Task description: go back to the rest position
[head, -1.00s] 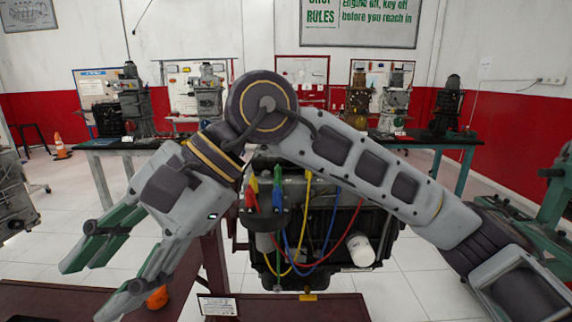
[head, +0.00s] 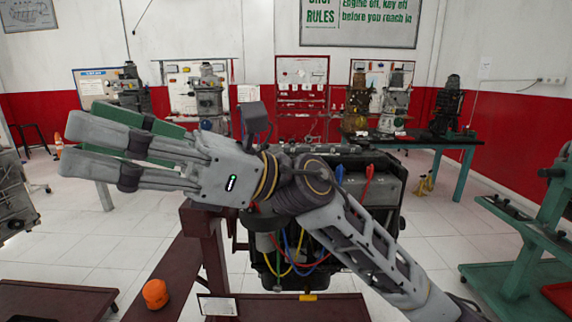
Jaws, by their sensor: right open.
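My right gripper (head: 75,143) is at the left of the head view and points left, with its two long fingers apart and nothing between them. Its arm comes in from the lower right and crosses in front of the engine (head: 385,180) on its dark red stand (head: 205,240). My arm and wrist hide part of the engine's upper front. Red, blue and yellow leads hang on the engine's front. My left gripper is not in view.
An orange object (head: 155,293) stands on a dark red surface at the lower left. A green cart (head: 515,250) stands at the right. Benches with engines (head: 440,140) line the back wall. White floor (head: 430,240) is clear between engine and cart.

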